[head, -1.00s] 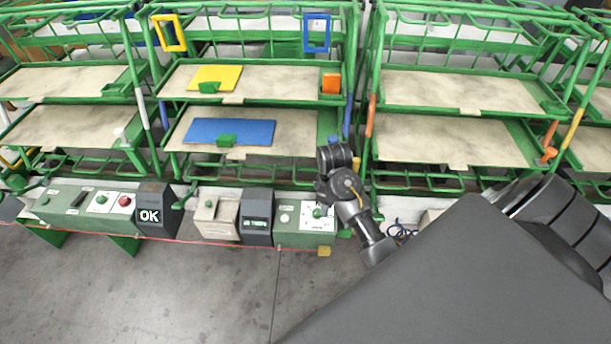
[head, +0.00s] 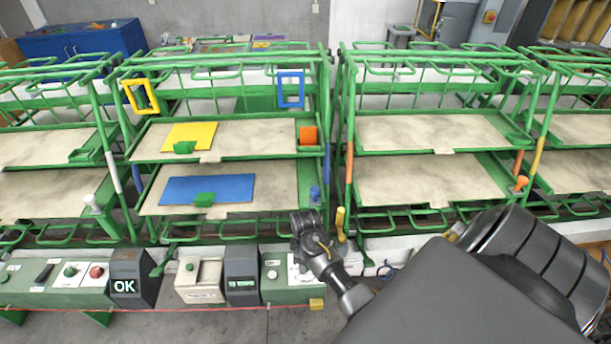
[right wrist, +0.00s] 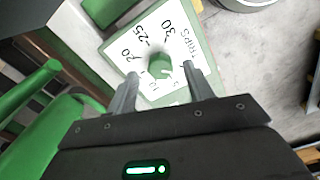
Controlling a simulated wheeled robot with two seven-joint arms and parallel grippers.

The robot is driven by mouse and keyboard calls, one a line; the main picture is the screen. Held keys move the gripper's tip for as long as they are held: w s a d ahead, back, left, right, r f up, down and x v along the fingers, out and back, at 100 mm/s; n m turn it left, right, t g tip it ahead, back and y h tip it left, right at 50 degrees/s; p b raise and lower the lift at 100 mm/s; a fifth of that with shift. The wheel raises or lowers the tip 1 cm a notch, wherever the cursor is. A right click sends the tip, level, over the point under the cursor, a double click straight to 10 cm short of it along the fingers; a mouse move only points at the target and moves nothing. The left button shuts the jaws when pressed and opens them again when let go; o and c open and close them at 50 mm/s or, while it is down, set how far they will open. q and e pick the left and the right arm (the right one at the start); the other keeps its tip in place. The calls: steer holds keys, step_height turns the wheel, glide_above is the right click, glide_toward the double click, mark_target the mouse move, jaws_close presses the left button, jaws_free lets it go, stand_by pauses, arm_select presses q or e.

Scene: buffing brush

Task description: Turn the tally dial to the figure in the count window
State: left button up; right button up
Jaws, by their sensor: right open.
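The tally dial is a green knob (right wrist: 160,66) with a pale pointer mark on a white plate (right wrist: 150,40). The plate carries figures including 20, 25 and 30 and lettering that seems to read STRAPS. My right gripper (right wrist: 160,74) is open, with one finger on each side of the knob; contact cannot be told. In the head view my right wrist hides part of the dial's white plate (head: 292,277). The count window (head: 241,284) is a dark display with green text too small to read surely. My left gripper is out of view.
A beige box (head: 199,283) with a green button and a dark OK display (head: 125,286) stand left of the count window. Green racks (head: 228,145) with shelves rise behind. A yellow-topped post (head: 341,222) stands close to my right wrist.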

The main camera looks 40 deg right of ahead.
steer(key=shift+f, duration=0.75)
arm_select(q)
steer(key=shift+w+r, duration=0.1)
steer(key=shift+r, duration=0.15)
arm_select(e)
steer(key=shift+f, duration=0.25)
steer(key=c, duration=1)
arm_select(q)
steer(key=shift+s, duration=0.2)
